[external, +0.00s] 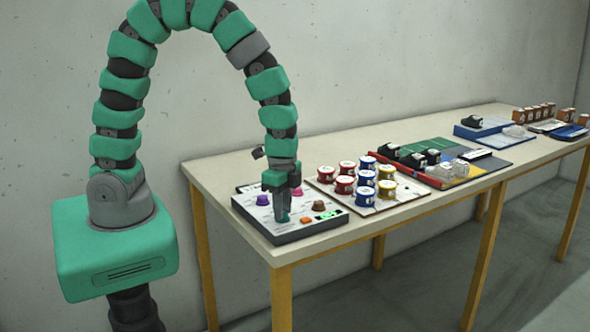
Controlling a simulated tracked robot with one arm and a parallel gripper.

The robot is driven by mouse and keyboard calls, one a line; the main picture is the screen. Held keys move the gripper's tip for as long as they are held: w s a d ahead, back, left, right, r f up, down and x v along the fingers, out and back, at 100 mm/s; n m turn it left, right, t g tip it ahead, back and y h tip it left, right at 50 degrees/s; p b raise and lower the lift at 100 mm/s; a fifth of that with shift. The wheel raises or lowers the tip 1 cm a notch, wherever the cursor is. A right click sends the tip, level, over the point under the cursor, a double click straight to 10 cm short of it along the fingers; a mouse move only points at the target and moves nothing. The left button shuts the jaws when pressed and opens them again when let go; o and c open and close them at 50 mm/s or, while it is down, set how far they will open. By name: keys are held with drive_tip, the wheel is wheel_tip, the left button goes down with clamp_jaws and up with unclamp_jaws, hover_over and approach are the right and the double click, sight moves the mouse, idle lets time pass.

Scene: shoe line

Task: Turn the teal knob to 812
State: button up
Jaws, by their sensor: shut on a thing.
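A control panel (314,230) with a pale top lies at the near left end of the table. My gripper (282,215) points down onto its front left part, shut on the teal knob (284,218), which shows only in part between and below the fingers. A green lit display (327,215) sits on the panel to the right; its digits are too small to read. The knob's pointer and scale marks cannot be made out.
A board (327,190) with several red, blue and yellow cans stands just right. Farther right are trays and small boxes.

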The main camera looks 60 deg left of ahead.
drive_tip(key=shift+m, duration=0.3)
idle(0.4)
drive_tip(key=o, duration=1)
drive_tip(key=shift+r, duration=0.1)
wheel_tip(320, 180, up, 14)
drive_tip(key=shift+f, duration=0.2)
drive_tip(key=shift+w, duration=0.15)
